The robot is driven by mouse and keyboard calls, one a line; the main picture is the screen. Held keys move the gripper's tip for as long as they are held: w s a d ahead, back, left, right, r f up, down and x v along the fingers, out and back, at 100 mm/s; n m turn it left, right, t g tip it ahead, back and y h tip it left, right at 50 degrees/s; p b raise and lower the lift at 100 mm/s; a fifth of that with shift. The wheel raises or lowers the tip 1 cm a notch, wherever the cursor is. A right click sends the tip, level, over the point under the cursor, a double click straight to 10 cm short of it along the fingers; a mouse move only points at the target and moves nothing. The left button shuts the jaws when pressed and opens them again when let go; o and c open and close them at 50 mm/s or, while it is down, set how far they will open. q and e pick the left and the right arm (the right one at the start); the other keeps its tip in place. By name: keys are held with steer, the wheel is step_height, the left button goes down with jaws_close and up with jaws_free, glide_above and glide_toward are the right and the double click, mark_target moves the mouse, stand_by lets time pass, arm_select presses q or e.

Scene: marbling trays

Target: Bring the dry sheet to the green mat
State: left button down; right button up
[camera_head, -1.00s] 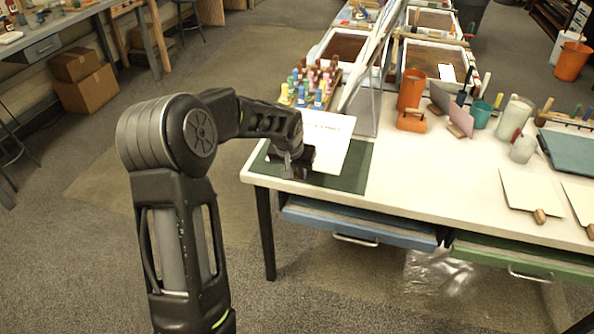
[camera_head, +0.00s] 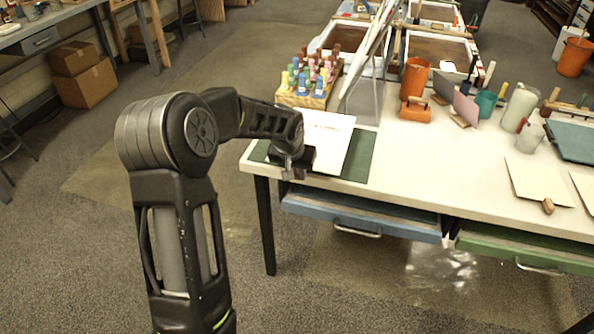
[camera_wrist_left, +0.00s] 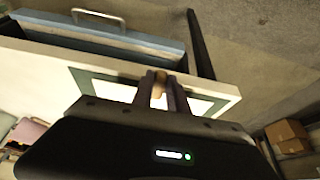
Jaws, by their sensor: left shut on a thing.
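The white sheet (camera_head: 333,140) is over the green mat (camera_head: 359,156) at the table's near left corner, looking roughly flat. I cannot tell whether it touches the mat. Mat shows along its right side and at the left. My left gripper (camera_head: 296,169) is at the sheet's near left edge. In the left wrist view its fingers (camera_wrist_left: 167,97) are shut on a small tan wooden grip (camera_wrist_left: 158,83) at the edge of the sheet (camera_wrist_left: 113,92). The mat (camera_wrist_left: 88,80) borders the sheet there. My right gripper is not in view.
A wooden rack of coloured bottles (camera_head: 307,96) stands just behind the mat, beside a clear upright panel (camera_head: 366,92). Orange containers (camera_head: 414,80) stand farther right. Another pale sheet (camera_head: 540,182) with a wooden grip lies at the right. The table front between is clear.

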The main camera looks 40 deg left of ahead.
arm_select(q)
steer(key=shift+f+b, duration=1.45)
steer(key=shift+f, duration=0.6)
steer(key=c, duration=0.7)
jaws_free()
steer(key=shift+c, duration=0.2)
steer(key=shift+r+p, duration=2.2)
steer(key=shift+r, duration=1.35)
